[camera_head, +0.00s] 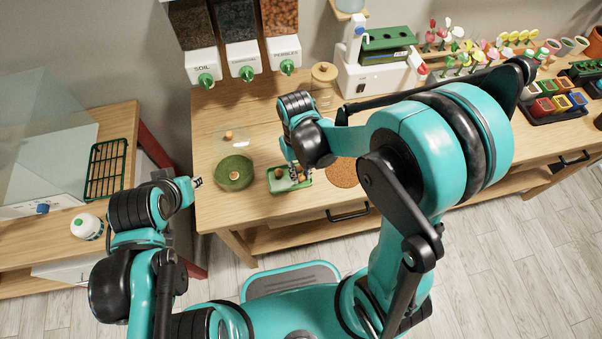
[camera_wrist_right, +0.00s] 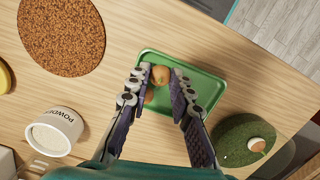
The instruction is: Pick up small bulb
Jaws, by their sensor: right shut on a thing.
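My right gripper (camera_head: 297,174) reaches down over a green tray (camera_head: 305,182) on the wooden bench. In the right wrist view my right gripper (camera_wrist_right: 162,72) has a small brown bulb (camera_wrist_right: 161,75) between its fingertips, over the green tray (camera_wrist_right: 206,83), and is shut on it. A second brown bulb (camera_wrist_right: 149,96) shows partly behind one finger. In the head view a brown bulb (camera_head: 278,173) shows in the tray's left part. My left gripper (camera_head: 197,182) is near the bench's left edge, apart from the tray; its jaws are too small to read.
A round brown mat (camera_wrist_right: 62,35) and a powder pot (camera_wrist_right: 55,132) are near the tray. Dispensers (camera_head: 244,58) hang above.

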